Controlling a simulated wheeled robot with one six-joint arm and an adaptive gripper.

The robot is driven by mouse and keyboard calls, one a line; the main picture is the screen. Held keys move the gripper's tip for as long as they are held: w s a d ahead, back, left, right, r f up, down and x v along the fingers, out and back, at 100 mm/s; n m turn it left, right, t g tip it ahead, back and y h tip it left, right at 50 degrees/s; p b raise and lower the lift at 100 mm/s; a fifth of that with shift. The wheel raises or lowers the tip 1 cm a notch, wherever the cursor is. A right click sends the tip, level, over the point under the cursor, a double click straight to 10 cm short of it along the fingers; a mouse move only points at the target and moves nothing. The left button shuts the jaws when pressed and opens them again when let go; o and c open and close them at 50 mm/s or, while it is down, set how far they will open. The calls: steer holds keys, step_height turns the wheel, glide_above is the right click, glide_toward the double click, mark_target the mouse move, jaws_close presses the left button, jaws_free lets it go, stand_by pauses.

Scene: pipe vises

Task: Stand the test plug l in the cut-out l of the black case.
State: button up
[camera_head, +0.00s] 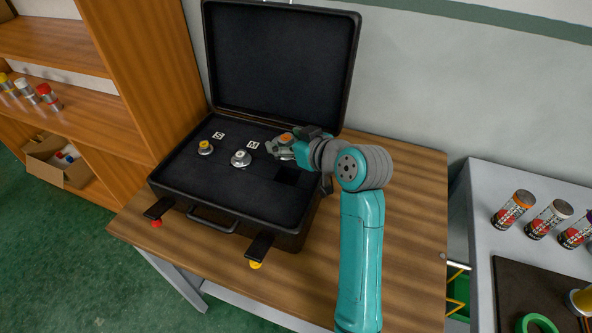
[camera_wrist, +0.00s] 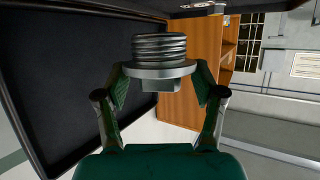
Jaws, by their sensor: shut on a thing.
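The black case (camera_head: 218,187) lies open on the wooden table, lid raised at the back. A square dark cut-out (camera_head: 287,175) shows at the right of its foam, partly beside my arm. My gripper (camera_head: 282,150) is over the right part of the case. In the wrist view my gripper (camera_wrist: 160,80) is shut on a grey metal plug (camera_wrist: 160,50), the test plug l, with a finger on each side of its flange. The plug has a ribbed thread and a square head. Any letter at the right cut-out is hidden or unreadable.
A small yellow-topped plug (camera_head: 205,147) and a mid-sized metal plug (camera_head: 241,158) stand in the case, near white letter labels. The raised lid (camera_head: 282,60) is close behind my gripper. Cans (camera_head: 514,208) stand on a grey bench at the right. A wooden shelf (camera_head: 130,80) stands left.

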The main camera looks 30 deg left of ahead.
step_height(320, 180, down, 6)
steer(key=shift+f, duration=1.6)
steer(key=shift+c, duration=0.6)
steer(key=o, duration=1.6)
steer(key=shift+c, duration=0.2)
steer(key=v, duration=1.2)
steer(key=shift+s, duration=0.1)
